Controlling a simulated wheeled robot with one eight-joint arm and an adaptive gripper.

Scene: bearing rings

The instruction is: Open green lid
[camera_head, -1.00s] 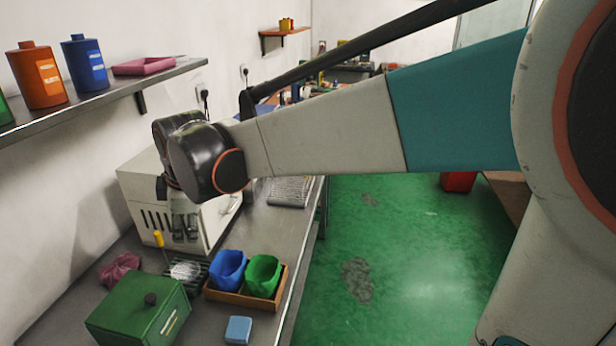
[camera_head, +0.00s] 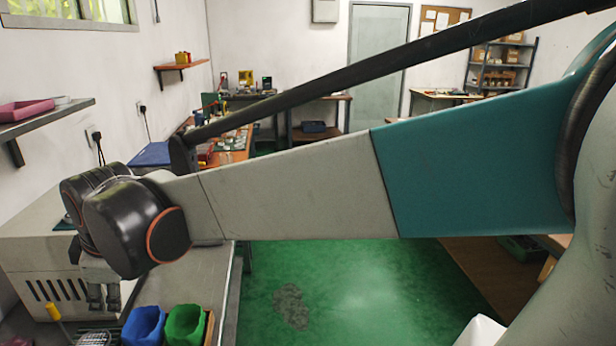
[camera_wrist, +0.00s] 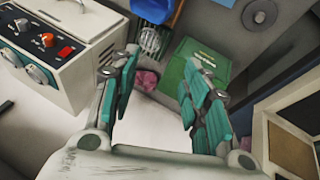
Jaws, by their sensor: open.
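A green box (camera_wrist: 190,68) with pale lettering shows in the wrist view, just beyond and partly behind the right finger. I cannot make out its lid edge or knob there. In the head view the box is almost wholly below the picture's lower left edge. My gripper (camera_wrist: 162,75) is open, with nothing between its teal-padded fingers. In the head view my gripper (camera_head: 103,298) hangs in front of the white machine, fingers down, above the bench and apart from the things on it.
The white machine (camera_head: 35,255) stands on the bench at left, its dials (camera_wrist: 40,55) near the left finger in the wrist view. A blue bin (camera_head: 144,326) and a green bin (camera_head: 185,325) stand close by. A wire basket (camera_wrist: 150,40) and pink cloth (camera_wrist: 148,80) lie near the box.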

